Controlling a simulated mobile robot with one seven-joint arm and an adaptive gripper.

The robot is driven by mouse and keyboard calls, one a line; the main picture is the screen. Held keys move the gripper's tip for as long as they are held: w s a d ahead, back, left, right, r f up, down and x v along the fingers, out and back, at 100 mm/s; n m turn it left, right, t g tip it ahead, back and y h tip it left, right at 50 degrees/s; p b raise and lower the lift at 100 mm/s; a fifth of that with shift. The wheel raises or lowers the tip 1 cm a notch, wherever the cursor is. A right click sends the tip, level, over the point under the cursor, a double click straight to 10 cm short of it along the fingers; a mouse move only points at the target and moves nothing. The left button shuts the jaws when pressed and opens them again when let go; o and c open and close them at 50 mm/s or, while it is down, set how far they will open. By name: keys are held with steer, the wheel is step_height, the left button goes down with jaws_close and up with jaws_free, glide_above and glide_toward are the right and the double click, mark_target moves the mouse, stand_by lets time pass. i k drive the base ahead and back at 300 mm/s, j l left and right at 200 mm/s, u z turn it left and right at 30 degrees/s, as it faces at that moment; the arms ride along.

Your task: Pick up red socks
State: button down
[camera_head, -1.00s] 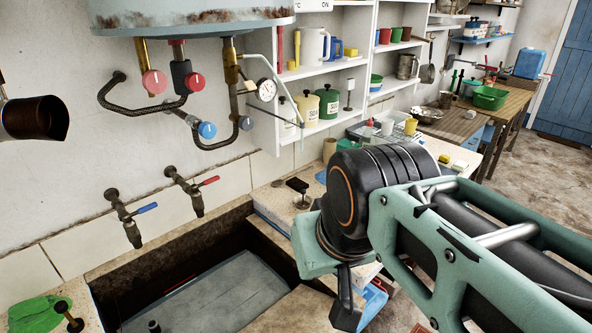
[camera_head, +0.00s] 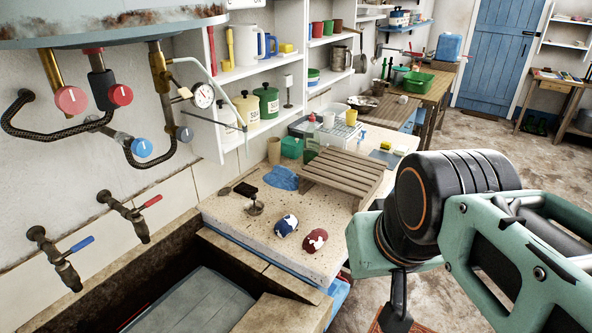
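The red socks (camera_head: 315,240), a small rolled bundle in red and white, lie on the speckled stone counter near its front right corner. A similar blue and white bundle (camera_head: 287,225) lies just to their left and slightly behind. My gripper (camera_head: 394,318) hangs at the end of my arm, to the right of the socks and apart from them, past the counter's edge. Only part of the gripper shows, low in the view, and its fingers are too unclear to tell open from shut.
The stone trough (camera_head: 190,305) lies at the lower left. A slatted wooden rack (camera_head: 345,175) stands behind the socks. A blue cloth (camera_head: 283,180) and a dark stopper-like item (camera_head: 255,208) lie on the counter. Taps (camera_head: 130,210) jut from the wall. Open floor lies at the right.

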mark_target(317, 238)
steer(key=u, duration=1.2)
steer(key=k+l+u, duration=0.15)
steer(key=u, duration=0.3)
steer(key=k+l, duration=0.1)
steer(key=k, duration=0.15)
steer(key=z, duration=1.35)
steer(key=i+l+u, duration=0.45)
steer(key=l, duration=0.25)
steer(key=i+l+u, duration=0.2)
steer(key=l, duration=0.2)
